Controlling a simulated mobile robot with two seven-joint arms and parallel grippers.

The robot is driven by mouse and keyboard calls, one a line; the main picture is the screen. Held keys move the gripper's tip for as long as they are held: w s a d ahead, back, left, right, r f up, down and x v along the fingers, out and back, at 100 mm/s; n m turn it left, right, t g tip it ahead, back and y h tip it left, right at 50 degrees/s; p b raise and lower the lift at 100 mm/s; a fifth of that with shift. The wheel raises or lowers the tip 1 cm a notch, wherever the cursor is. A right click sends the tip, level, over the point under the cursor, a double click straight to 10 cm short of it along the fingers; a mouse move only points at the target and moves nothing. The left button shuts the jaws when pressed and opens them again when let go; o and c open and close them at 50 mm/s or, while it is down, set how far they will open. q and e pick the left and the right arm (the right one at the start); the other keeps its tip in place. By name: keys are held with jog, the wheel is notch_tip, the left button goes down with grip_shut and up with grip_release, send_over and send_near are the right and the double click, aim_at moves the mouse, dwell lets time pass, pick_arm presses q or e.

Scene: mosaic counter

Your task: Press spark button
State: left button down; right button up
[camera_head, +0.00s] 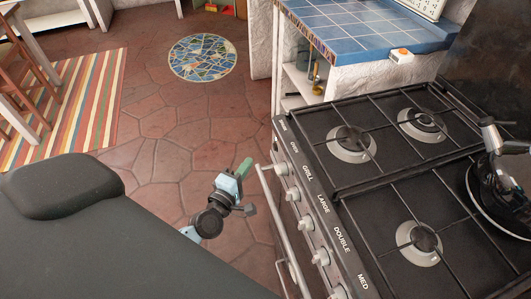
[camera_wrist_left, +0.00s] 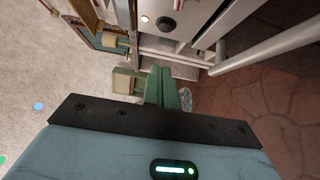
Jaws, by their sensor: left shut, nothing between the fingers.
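My left gripper (camera_head: 245,167) is shut and empty, with green fingers, in front of the stove's front rail and left of its knobs in the head view. In the left wrist view its fingers (camera_wrist_left: 160,88) are together, below a black knob (camera_wrist_left: 167,24) and a small round pale button with an orange edge (camera_wrist_left: 144,19) on a light panel. A visible gap lies between them in the picture. I cannot tell for sure that this is the spark button. In the head view I cannot make out the button. My right gripper is not in view.
The stove (camera_head: 330,215) has several knobs along its labelled front edge. An oven rail (camera_head: 282,235) runs close beside my left gripper. A dark pan (camera_head: 505,190) stands on the right burners. A blue tiled counter (camera_head: 360,25) lies behind. The tiled floor left of the stove is open.

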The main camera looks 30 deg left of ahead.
aim_at(274, 147)
pick_arm(q)
jog(key=w, duration=0.2)
jog(key=w+d, duration=0.1)
jog(key=w, duration=0.3)
jog(key=shift+d, duration=0.3)
jog(key=shift+w+d, duration=0.4)
jog(key=shift+w, duration=0.05)
jog(key=shift+w+d, duration=0.1)
